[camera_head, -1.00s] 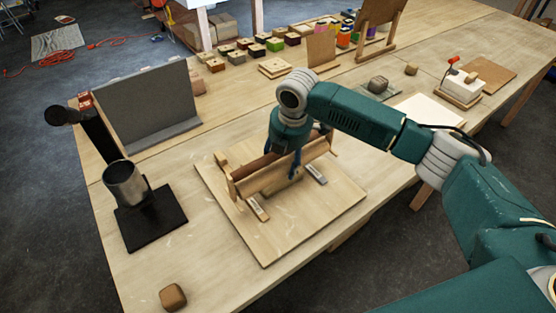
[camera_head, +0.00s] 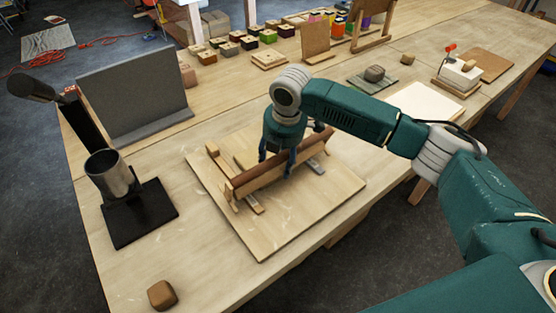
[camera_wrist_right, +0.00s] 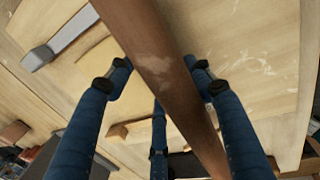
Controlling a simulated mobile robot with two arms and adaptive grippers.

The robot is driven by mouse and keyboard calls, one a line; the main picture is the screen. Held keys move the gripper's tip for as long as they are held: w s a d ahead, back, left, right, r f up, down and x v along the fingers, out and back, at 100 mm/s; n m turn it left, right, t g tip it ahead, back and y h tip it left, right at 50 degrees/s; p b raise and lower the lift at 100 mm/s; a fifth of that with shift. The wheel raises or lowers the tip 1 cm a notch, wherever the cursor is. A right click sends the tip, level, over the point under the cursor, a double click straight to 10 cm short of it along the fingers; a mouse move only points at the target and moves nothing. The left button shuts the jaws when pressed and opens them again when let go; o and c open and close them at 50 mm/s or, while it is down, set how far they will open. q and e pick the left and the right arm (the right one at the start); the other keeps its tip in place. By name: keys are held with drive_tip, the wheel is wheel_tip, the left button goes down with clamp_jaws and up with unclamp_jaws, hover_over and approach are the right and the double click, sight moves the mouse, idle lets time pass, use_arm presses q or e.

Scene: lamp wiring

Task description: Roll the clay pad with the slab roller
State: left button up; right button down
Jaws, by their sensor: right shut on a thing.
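The slab roller is a dark brown cylinder with a pale wooden frame bar (camera_head: 275,177) along its front side. It lies across two rails on a wide wooden board (camera_head: 261,240). My right gripper (camera_head: 277,162) comes down over its middle and is shut on it. In the right wrist view the brown cylinder (camera_wrist_right: 158,62) runs between the blue fingers. My left gripper is not in view.
A dark stand with a metal cup (camera_head: 108,175) and a grey upright panel (camera_head: 135,95) stand left of the board. A brown block (camera_head: 162,294) lies at the front left. Coloured blocks and a white slab (camera_head: 425,102) are farther back. The board's front part is clear.

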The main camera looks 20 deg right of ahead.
sight(253, 145)
drive_tip(key=shift+f, duration=0.4)
idle(0.7)
drive_tip(key=shift+w+a+f, duration=0.1)
drive_tip(key=shift+w+a, duration=0.25)
drive_tip(key=shift+w, duration=0.45)
drive_tip(key=shift+w+a, duration=0.35)
drive_tip(key=shift+w, duration=0.45)
drive_tip(key=shift+w+a+b, duration=0.2)
drive_tip(key=shift+w+a, duration=0.05)
drive_tip(key=shift+w, duration=0.65)
drive_tip(key=shift+w+a+b, duration=0.15)
drive_tip(key=shift+w+a, duration=0.1)
drive_tip(key=shift+w, duration=0.6)
drive_tip(key=shift+w+a+b, duration=0.2)
drive_tip(key=shift+w+b, duration=0.25)
drive_tip(key=shift+w, duration=0.1)
drive_tip(key=shift+w+a+b, duration=0.15)
drive_tip(key=shift+w+b, duration=0.25)
drive_tip(key=shift+w, duration=0.15)
drive_tip(key=shift+w+a+b, duration=0.25)
drive_tip(key=shift+w+b, duration=0.05)
drive_tip(key=shift+w, duration=0.25)
drive_tip(key=b, duration=0.1)
drive_tip(key=w+b, duration=0.2)
drive_tip(key=shift+w+a+f, duration=0.15)
drive_tip(key=shift+a+f, duration=0.1)
drive_tip(key=shift+a, duration=0.15)
drive_tip(key=shift+w+a+r+b, duration=0.15)
drive_tip(key=shift+w+b, duration=0.2)
drive_tip(key=shift+b, duration=0.4)
